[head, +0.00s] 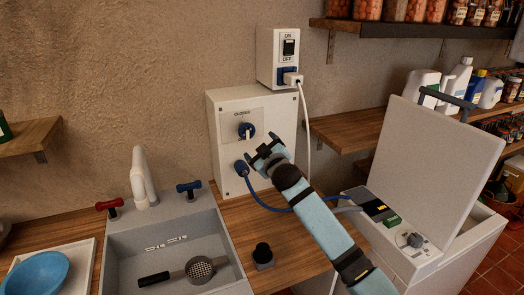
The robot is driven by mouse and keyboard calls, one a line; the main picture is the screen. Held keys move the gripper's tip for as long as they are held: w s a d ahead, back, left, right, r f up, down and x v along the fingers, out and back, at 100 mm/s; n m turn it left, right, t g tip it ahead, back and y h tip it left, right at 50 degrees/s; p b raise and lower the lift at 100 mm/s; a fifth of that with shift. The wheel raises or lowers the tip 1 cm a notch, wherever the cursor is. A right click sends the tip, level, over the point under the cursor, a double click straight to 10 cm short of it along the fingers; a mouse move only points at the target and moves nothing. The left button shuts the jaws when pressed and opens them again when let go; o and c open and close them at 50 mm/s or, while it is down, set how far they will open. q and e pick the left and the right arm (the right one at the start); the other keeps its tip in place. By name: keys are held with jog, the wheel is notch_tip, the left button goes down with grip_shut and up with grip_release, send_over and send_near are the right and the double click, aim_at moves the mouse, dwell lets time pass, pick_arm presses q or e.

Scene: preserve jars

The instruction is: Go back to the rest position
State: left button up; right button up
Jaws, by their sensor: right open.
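My right arm reaches in from the lower right in the head view. My right gripper (263,152) is open and appears empty, in front of the white control box (224,113) on the wall. A dark rotary knob (246,131) on the box is just up and left of the gripper. A blue plug (242,168) with a blue cable is in the box's lower left, close to the gripper. I cannot tell whether the gripper touches the box. My left gripper is out of view.
A grey sink (118,247) holding a strainer (199,268) is at the left. A black knob (263,255) stands on the wooden counter (292,238). A white machine (440,150) with a raised lid is at the right. A switch box (277,47) with a white cable hangs above.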

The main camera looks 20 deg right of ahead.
dwell(0.4)
jog(key=s+f+m+g, duration=0.2)
jog(key=s+f+g, duration=0.2)
jog(key=s+f, duration=0.65)
jog(key=s+f+m+g, duration=0.25)
jog(key=s+f, duration=0.45)
jog(key=s, duration=0.6)
jog(key=s+f+g, duration=0.3)
jog(key=s+g, duration=0.5)
jog(key=s, duration=2)
jog(key=w+a+f+t+y+p, duration=0.1)
jog(key=w+a+f+t, duration=0.2)
jog(key=f, duration=0.2)
jog(key=w+a+f+t+y+p, duration=0.1)
jog(key=w+a+f+t, duration=0.2)
jog(key=f, duration=0.3)
jog(key=shift+w+a+f+t+y, duration=0.25)
jog(key=shift+a+t, duration=0.25)
jog(key=shift+t, duration=0.25)
jog(key=shift+r, duration=0.1)
